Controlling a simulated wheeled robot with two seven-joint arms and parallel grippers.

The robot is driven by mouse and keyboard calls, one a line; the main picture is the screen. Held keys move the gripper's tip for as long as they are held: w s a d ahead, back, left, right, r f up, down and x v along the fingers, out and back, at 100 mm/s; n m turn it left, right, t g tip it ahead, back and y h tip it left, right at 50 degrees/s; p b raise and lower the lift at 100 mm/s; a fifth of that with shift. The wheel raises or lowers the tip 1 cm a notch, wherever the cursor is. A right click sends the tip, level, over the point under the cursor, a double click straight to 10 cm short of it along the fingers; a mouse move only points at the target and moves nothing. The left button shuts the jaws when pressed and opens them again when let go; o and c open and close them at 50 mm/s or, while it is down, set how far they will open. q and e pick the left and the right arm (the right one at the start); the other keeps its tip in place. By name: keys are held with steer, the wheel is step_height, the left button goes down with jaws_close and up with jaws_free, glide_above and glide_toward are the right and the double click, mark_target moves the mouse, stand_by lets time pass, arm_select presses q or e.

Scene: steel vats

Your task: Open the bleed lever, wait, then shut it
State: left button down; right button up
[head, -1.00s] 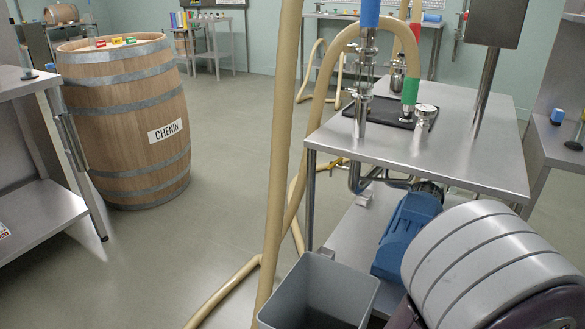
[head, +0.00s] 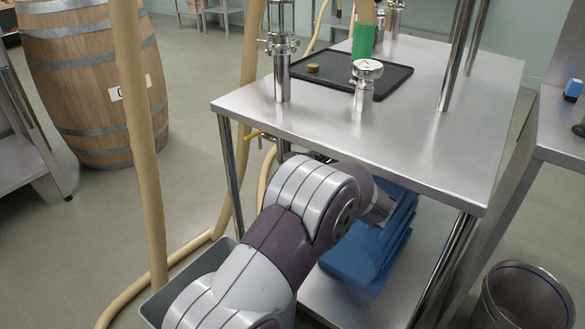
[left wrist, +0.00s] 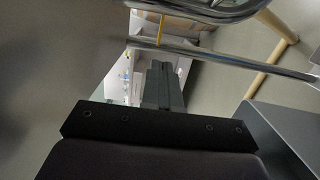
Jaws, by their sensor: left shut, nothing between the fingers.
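The yellow bleed lever (head: 253,135) shows under the left edge of the steel table, beside the pipework. In the left wrist view a thin yellow bar (left wrist: 161,30), which looks like the same lever, stands beyond a steel pipe (left wrist: 220,59). My left gripper (left wrist: 166,68) is shut and empty, its dark fingers pointing towards the pipe and lever. A gap shows between fingertips and lever in the picture; the depth is hard to judge. In the head view my left arm reaches under the tabletop, which hides the gripper's fingers. My right gripper is not in view.
The steel table (head: 430,150) carries a black tray (head: 390,85) and upright steel fittings. Tan hoses (head: 140,150) hang at left. A grey bin (head: 160,303) and a steel bin (head: 520,300) stand near.

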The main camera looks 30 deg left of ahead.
mark_target(252, 137)
arm_select(q)
steer(key=b+x, duration=0.4)
steer(key=x, duration=0.7)
steer(key=shift+w+a+r, duration=0.1)
steer(key=shift+a, duration=0.1)
